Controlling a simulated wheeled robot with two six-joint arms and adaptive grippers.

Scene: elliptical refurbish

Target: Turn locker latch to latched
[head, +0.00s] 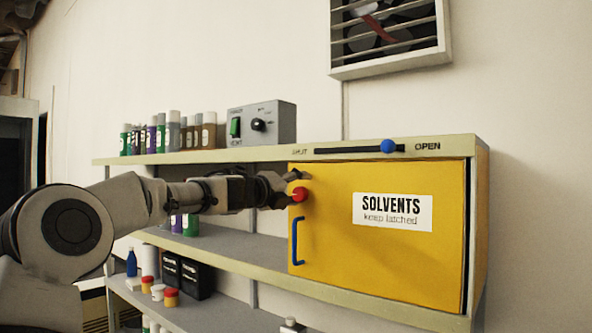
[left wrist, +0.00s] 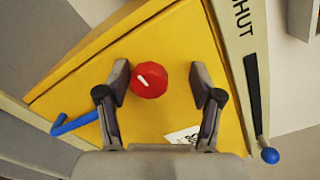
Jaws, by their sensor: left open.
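The yellow solvents locker (head: 380,260) has its door shut, with a white label reading "SOLVENTS keep latched". The red latch knob (head: 299,195) is on the door's upper left, above a blue handle (head: 296,241). My left gripper (head: 291,187) is at the knob. In the left wrist view the red knob (left wrist: 150,79) shows a white mark and lies between my open left fingers (left wrist: 165,95), nearer the left finger. Whether a finger touches it is unclear. The blue handle (left wrist: 76,124) shows at lower left there. My right gripper is not in view.
A slider with a blue knob (head: 388,146) runs along the top edge between "SHUT" and "OPEN", near OPEN. A grey control box (head: 262,123) and several bottles (head: 172,132) stand on the top shelf. A vent fan (head: 388,35) is on the wall above.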

